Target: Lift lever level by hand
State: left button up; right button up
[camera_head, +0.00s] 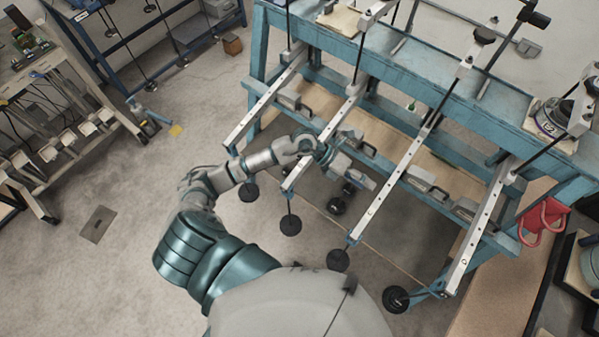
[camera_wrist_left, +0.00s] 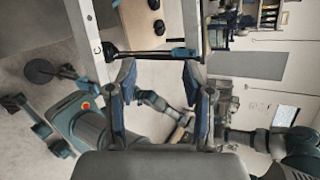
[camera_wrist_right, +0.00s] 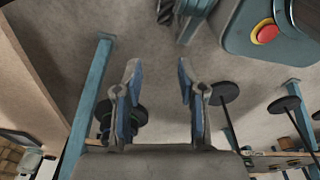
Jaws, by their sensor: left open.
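Several pale metal lever bars, among them the second from the left (camera_head: 318,143) and the third (camera_head: 392,182), run out from a teal frame (camera_head: 420,75) in the head view. Dark round weights (camera_head: 290,225) hang by their near ends. My left gripper (camera_head: 366,181) is between the second and third bars. In the left wrist view its fingers (camera_wrist_left: 157,75) are apart, with a dark rod (camera_wrist_left: 150,53) across just beyond the tips. I cannot tell whether they touch it. My right gripper (camera_wrist_right: 158,72) is open and empty in its wrist view; I do not make it out in the head view.
Red handles (camera_head: 543,217) hang at the frame's right end. A cluttered workbench (camera_head: 62,95) stands at the far left. The concrete floor (camera_head: 120,240) at the left is mostly clear.

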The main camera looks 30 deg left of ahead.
pick_arm(q)
jog(key=w+a+f+g+y, duration=0.1)
jog(key=a+f+y, duration=0.25)
jog(key=a, duration=0.35)
jog(key=w+a+f+y, duration=0.1)
jog(key=a+f+y, duration=0.1)
jog(key=a+y, duration=0.3)
jog(key=n+g+y, duration=0.1)
jog(key=y, duration=0.3)
send_over(299, 172)
jog(key=w+a, duration=0.1)
jog(key=shift+h, duration=0.25)
notch_tip(299, 172, down, 17)
jog(key=shift+w+p, duration=0.1)
jog(key=shift+p, duration=0.6)
pick_arm(e)
jog(key=s+d+f, duration=0.1)
jog(key=s+f, duration=0.2)
jog(key=s, duration=0.6)
jog(key=shift+d+f+g, duration=0.15)
jog(key=shift+f+g, duration=0.1)
jog(key=shift+g, duration=0.05)
pick_arm(q)
jog(key=shift+d, duration=0.1)
jog(key=shift+c, duration=1)
grip_shut()
pick_arm(e)
jog(key=shift+d, duration=0.15)
